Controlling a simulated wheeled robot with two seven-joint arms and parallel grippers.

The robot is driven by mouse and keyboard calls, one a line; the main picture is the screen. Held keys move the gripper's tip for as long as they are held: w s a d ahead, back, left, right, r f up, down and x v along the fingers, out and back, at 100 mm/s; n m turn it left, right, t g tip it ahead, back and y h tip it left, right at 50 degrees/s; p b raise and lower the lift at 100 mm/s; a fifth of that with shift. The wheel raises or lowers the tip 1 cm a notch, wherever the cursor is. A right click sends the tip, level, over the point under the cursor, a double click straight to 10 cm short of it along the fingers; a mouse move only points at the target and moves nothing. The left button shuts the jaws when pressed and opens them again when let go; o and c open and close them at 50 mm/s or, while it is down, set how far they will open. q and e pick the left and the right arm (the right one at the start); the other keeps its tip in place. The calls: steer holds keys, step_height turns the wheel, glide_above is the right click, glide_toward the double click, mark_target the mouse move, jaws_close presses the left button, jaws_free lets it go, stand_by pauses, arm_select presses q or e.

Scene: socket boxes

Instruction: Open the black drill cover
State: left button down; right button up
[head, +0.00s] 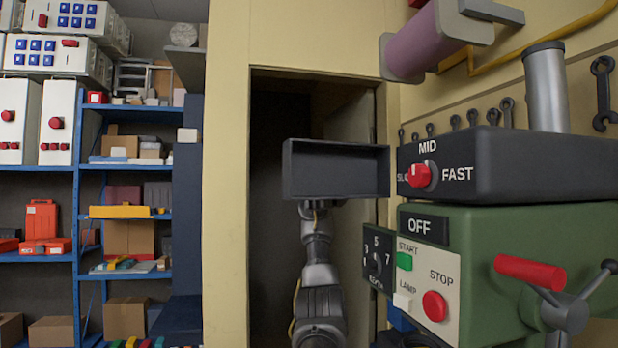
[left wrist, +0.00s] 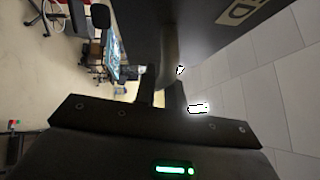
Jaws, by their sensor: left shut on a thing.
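The black drill cover (head: 336,172) shows in the head view as a shallow hollow box with its open side towards me. Its right edge is close to the left side of the drill's black head (head: 530,165); I cannot see a hinge. My left arm rises from below to the cover, and the fingers are hidden behind it. In the left wrist view my left gripper (left wrist: 162,90) is shut on a dark handle (left wrist: 170,55) beside a dark labelled panel (left wrist: 215,22). My right gripper is in neither view.
The green drill body (head: 480,235) has buttons, a dial plate (head: 377,262) and a red-handled lever (head: 530,272). A purple cylinder (head: 425,45) hangs above. A yellow wall (head: 228,180) and a dark doorway are behind the cover; blue shelves (head: 75,200) stand left.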

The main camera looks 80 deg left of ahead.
arm_select(q)
steer(key=shift+a+f, duration=0.1)
steer(key=shift+a, duration=0.05)
stand_by(0.3)
steer(key=c, duration=1.7)
jaws_free()
steer(key=shift+c, duration=0.2)
